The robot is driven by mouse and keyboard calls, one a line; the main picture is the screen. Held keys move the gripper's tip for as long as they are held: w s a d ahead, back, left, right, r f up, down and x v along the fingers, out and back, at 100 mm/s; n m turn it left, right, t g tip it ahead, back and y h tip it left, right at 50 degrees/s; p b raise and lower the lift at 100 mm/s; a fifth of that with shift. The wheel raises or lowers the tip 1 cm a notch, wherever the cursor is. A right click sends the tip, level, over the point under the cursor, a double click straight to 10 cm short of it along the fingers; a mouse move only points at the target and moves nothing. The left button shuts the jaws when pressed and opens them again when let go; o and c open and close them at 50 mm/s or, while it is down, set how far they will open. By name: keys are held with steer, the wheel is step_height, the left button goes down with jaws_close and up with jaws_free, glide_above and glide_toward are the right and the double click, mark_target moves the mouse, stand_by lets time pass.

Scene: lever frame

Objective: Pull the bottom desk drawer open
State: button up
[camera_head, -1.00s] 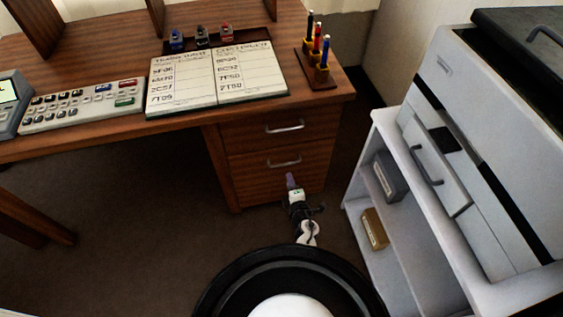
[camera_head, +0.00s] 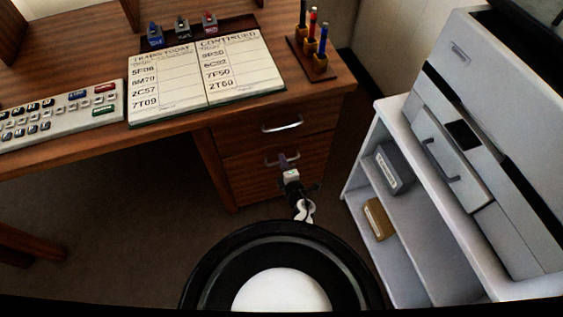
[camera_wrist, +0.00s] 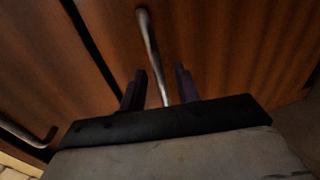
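The wooden desk's bottom drawer (camera_head: 250,184) is flush with the desk front and looks shut. Its silver bar handle (camera_head: 272,162) is partly hidden by my gripper (camera_head: 283,160) in the head view. In the wrist view, the bottom handle (camera_wrist: 150,45) runs down from the top between the two dark fingers of my gripper (camera_wrist: 160,88). The fingers are apart, with a visible gap on each side of the bar. The lower end of the handle is hidden near the gripper's palm.
The top drawer handle (camera_head: 282,125) sits above; it also shows in the wrist view (camera_wrist: 25,132). A white shelf unit (camera_head: 420,235) with a printer (camera_head: 490,130) stands close on the right. The desk (camera_head: 80,150) overhangs open floor at left.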

steer(key=shift+c, duration=0.2)
jaws_close()
steer(key=shift+s, duration=0.15)
